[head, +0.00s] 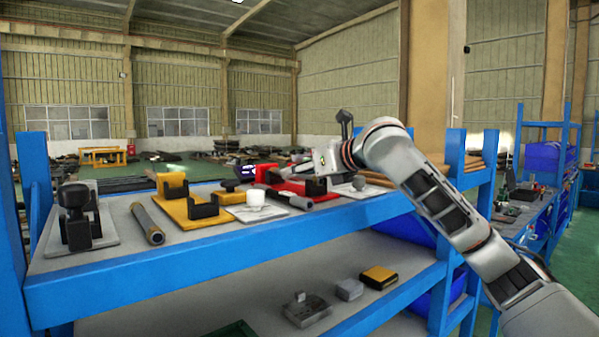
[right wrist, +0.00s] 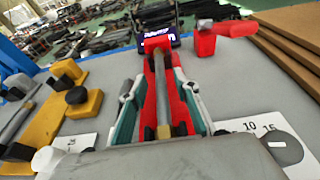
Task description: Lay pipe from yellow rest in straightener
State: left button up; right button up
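The yellow rest (head: 197,211) stands on the blue-framed shelf, and its black cradles hold no pipe. It also shows in the right wrist view (right wrist: 42,128). The red straightener (head: 296,186) stands right of it and fills the middle of the right wrist view (right wrist: 157,68). A slim pipe (right wrist: 163,95) lies lengthwise along the straightener; whether it is fully seated I cannot tell. A thicker grey pipe (head: 148,222) lies left of the yellow rest. My right gripper (right wrist: 160,82) is open, its fingers apart on either side of the slim pipe. My left gripper is out of view.
A black device (head: 77,215) on a grey plate stands at the shelf's left end. Brown boards (right wrist: 293,42) lie at the right. Blue posts bound the shelf.

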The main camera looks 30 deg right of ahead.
jog(key=v, duration=1.2)
dwell(0.3)
